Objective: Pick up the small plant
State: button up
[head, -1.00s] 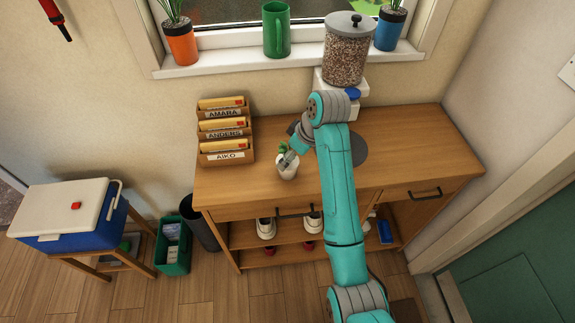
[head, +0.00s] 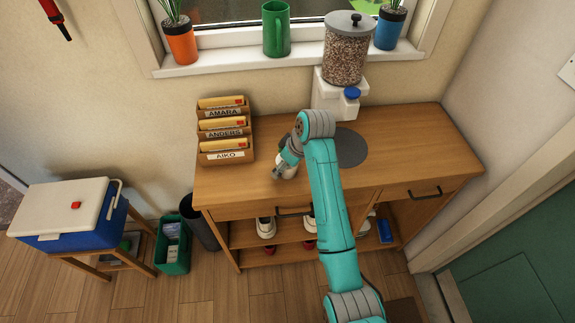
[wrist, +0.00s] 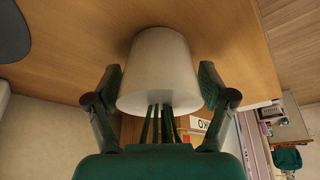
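The small plant is a white tapered pot (wrist: 160,70) with green stems (wrist: 160,124), shown upside down in the wrist view. In the head view the pot (head: 287,170) is upright on the front left of the wooden cabinet top, partly covered by my gripper (head: 279,171). In the wrist view my gripper (wrist: 160,80) is open wide, with one dark green finger on each side of the pot. The fingertips are very close to the pot's sides; firm contact does not show. My palm hides the plant's upper part.
A letter rack (head: 225,132) stands left of the plant. A pellet dispenser (head: 346,60) and a grey round mat (head: 350,148) are at the back. The cabinet top (head: 415,150) is clear at the right. A cooler (head: 68,210) stands on a stool at the left.

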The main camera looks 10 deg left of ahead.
jog(key=c, duration=0.9)
jog(key=shift+o, duration=0.2)
